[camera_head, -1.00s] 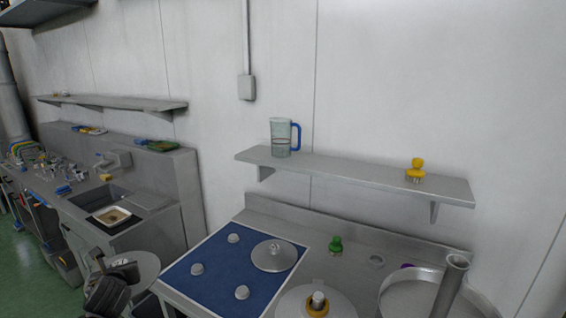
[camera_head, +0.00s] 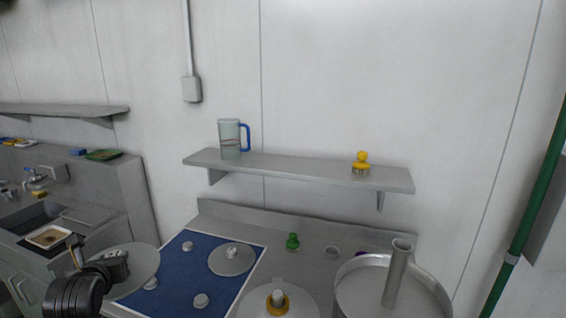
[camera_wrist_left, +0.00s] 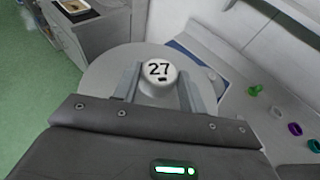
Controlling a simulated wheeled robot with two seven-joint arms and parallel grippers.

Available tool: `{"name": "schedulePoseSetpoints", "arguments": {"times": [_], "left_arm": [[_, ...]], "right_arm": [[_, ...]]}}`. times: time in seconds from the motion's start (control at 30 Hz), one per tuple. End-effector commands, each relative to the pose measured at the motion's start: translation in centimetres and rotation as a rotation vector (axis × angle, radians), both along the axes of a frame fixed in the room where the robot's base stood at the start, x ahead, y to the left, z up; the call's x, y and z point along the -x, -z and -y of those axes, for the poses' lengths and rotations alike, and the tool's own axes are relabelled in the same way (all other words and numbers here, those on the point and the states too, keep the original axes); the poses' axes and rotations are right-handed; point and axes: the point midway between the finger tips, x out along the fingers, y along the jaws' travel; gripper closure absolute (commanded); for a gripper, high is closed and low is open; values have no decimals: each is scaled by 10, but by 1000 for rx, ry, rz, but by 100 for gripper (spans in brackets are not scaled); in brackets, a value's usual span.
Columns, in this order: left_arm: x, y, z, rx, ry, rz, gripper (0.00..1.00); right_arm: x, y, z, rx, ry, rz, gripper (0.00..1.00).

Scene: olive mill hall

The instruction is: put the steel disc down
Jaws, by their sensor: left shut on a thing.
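My left gripper (camera_head: 117,265) is shut on the knob of a steel disc (camera_head: 143,263). The disc is round, grey and flat. In the left wrist view the white knob (camera_wrist_left: 159,73) is marked 27 and sits between the two fingers, with the disc (camera_wrist_left: 103,72) spread beneath. In the head view the disc overlaps the left edge of a blue mat (camera_head: 180,272); its height above the counter is hard to tell. Another disc with a knob (camera_head: 227,264) lies on the mat's right part. My right gripper is not in view.
Several pale knobs (camera_head: 200,300) stand on the mat. Right of it are a disc with a yellow-ringed knob (camera_head: 256,305), a green knob (camera_head: 292,242) and a round steel pan (camera_head: 350,283) with a tube. A shelf (camera_head: 300,172) above holds a jug (camera_head: 230,139) and a yellow-knobbed piece (camera_head: 361,163).

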Motion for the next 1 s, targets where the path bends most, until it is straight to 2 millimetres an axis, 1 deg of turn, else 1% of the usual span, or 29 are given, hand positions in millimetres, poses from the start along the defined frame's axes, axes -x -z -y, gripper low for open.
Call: {"name": "schedulePoseSetpoints", "arguments": {"times": [0.03, 0.13, 0.47, 0.63, 0.67, 0.8, 0.87, 0.9, 1.0], "left_arm": [[1, -13, 11, -1, 26, 12, 94], [4, -23, 20, -9, 48, 10, 94], [10, -33, 31, -8, 71, 8, 94], [15, -44, 41, -8, 90, 8, 94], [17, -48, 44, -7, 97, 11, 94], [30, -70, 61, -6, 126, 12, 94], [36, -77, 68, -5, 137, 10, 94], [33, -71, 79, 0, 154, 6, 94], [30, -68, 102, 0, 193, 6, 94]], "right_arm": [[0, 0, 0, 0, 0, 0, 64], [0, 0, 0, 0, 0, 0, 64], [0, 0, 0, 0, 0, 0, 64], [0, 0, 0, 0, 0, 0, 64], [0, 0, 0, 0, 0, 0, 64], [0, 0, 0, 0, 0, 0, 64], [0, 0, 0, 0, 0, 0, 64], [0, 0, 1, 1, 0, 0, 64], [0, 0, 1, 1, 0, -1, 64]]}}
